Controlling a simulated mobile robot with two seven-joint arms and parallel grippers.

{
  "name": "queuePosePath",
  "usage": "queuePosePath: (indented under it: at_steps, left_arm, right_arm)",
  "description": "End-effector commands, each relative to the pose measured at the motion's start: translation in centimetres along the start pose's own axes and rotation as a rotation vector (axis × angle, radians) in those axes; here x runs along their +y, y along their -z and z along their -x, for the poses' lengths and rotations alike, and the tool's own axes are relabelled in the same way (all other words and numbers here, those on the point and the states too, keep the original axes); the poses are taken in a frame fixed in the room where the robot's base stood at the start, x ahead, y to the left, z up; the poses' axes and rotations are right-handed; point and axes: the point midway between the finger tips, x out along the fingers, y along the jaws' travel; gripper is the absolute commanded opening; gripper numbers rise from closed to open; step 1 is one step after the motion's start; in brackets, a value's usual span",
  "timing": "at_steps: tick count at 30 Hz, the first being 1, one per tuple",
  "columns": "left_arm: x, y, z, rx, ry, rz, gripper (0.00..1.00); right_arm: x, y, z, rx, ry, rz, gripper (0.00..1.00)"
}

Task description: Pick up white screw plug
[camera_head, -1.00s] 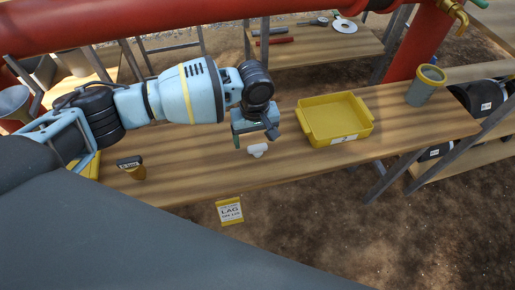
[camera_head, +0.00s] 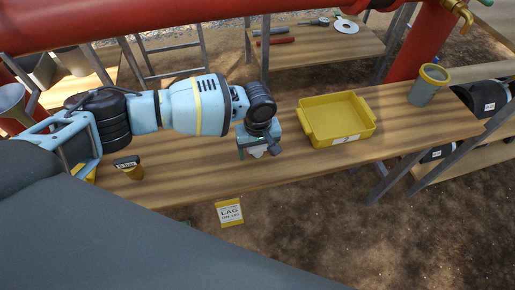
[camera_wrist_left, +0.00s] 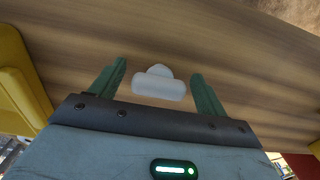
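The white screw plug (camera_head: 257,151) lies on the wooden table (camera_head: 200,180), partly hidden behind my left gripper in the head view. In the left wrist view the plug (camera_wrist_left: 158,83) lies between the two green fingers, with a gap on each side. My left gripper (camera_head: 259,155) is open and right at the plug, over the table; its spread fingers also show in the wrist view (camera_wrist_left: 158,85). The fingers do not touch the plug. My right gripper is not in view.
A yellow tray (camera_head: 367,133) stands right of the gripper, and its edge shows in the wrist view (camera_wrist_left: 22,75). A grey cup with a yellow rim (camera_head: 424,92) stands further right. A small yellow and black item (camera_head: 130,167) is at the left. The table's front edge is close to the plug.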

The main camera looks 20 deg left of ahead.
Motion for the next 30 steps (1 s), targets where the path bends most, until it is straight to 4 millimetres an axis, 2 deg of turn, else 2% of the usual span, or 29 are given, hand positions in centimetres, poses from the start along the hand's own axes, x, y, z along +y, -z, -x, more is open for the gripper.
queuePosePath:
  at_steps: [1,10,20,23,28,30]
  left_arm:
    - [0.0,0.0,0.0,0.000,0.000,0.000,0.68]
    - [0.0,0.0,0.0,0.000,0.000,0.000,0.29]
    - [0.0,0.0,0.3,0.000,-0.001,0.001,0.29]
    - [0.0,0.0,1.0,0.000,-0.002,0.001,0.29]
    - [0.1,0.1,3.6,0.001,-0.005,0.001,0.29]
    - [-0.9,-0.6,3.8,-0.001,0.001,0.000,0.29]
  right_arm:
    - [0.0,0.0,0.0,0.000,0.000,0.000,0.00]
    - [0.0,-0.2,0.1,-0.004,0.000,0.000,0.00]
    - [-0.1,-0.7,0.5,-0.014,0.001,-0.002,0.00]
    - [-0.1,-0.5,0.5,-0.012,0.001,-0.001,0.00]
    - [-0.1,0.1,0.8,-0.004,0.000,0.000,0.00]
    - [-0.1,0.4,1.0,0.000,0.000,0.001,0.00]
